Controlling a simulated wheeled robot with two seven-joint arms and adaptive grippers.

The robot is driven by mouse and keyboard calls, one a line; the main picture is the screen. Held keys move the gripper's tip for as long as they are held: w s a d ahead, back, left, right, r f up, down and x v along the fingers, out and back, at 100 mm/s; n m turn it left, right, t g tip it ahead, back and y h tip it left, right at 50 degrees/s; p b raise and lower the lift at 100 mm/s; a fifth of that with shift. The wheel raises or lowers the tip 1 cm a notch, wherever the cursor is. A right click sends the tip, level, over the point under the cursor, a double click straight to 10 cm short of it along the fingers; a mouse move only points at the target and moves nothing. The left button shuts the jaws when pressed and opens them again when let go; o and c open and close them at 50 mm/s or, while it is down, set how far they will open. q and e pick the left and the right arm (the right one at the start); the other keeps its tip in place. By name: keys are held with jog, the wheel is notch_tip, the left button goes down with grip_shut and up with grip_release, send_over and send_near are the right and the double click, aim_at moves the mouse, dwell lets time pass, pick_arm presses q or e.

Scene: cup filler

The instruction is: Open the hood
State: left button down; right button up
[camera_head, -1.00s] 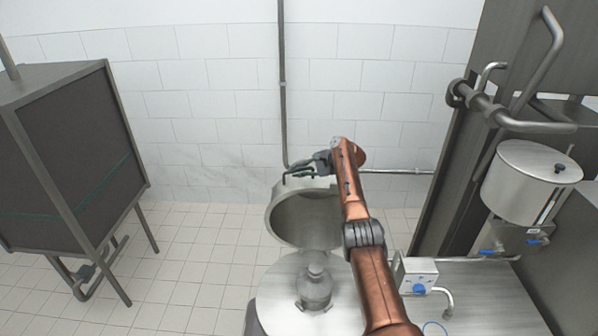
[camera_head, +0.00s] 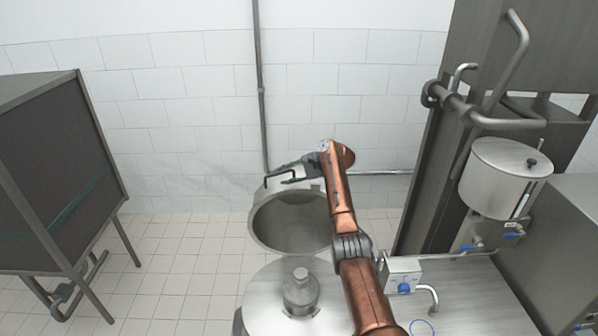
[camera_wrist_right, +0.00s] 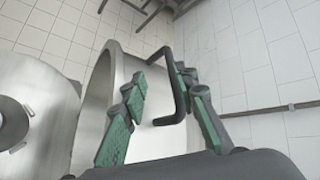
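The hood (camera_head: 258,226) is a round steel cover, tilted up with its hollow side facing the camera, behind the round steel vessel top (camera_head: 262,297). Its black handle (camera_head: 268,180) is a bent bar at the upper edge; it also shows in the right wrist view (camera_wrist_right: 181,88). My right gripper (camera_head: 296,172) is at the handle. In the right wrist view my right gripper (camera_wrist_right: 163,98) has its green-padded fingers apart, with the handle bar between them, nearer the right finger. A clear gap shows beside the left finger. My left gripper is out of view.
A steel bottle-shaped part (camera_head: 300,292) stands on the vessel top. At right are a small control box (camera_head: 403,276), a steel pot (camera_head: 500,180) and pipework. A dark cabinet (camera_head: 50,170) stands at left. Tiled floor between is clear.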

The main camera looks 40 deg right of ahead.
jog(key=v, duration=0.8)
